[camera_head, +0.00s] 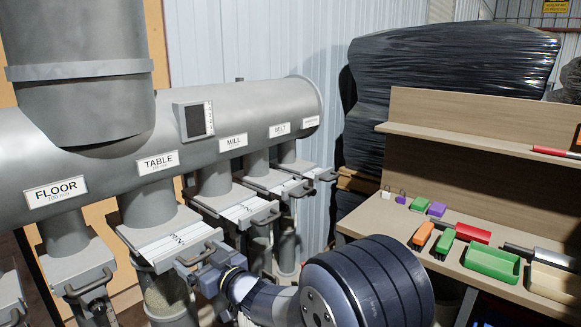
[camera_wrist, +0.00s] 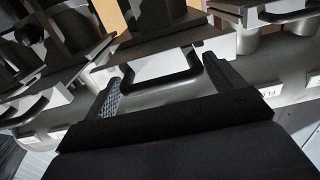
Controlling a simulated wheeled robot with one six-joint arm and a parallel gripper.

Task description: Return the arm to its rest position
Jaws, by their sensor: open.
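My arm reaches in from the bottom of the head view toward the duct gates. My gripper (camera_head: 208,262) is at the handle (camera_head: 196,253) of the gate under the TABLE label. In the wrist view my gripper (camera_wrist: 163,84) is open, with one finger on each side of a dark U-shaped handle (camera_wrist: 152,82). A gap shows between the handle and the fingers, and nothing is gripped. The wrist covers part of the gate and the pipe below it in the head view.
The FLOOR gate (camera_head: 75,265) is left of my gripper; the MILL gate (camera_head: 225,198) and BELT gate (camera_head: 270,182) are to the right, with protruding handles. A wooden bench (camera_head: 375,218) with brushes, scoops and trays stands at the right. Black-wrapped bales (camera_head: 440,75) are behind it.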

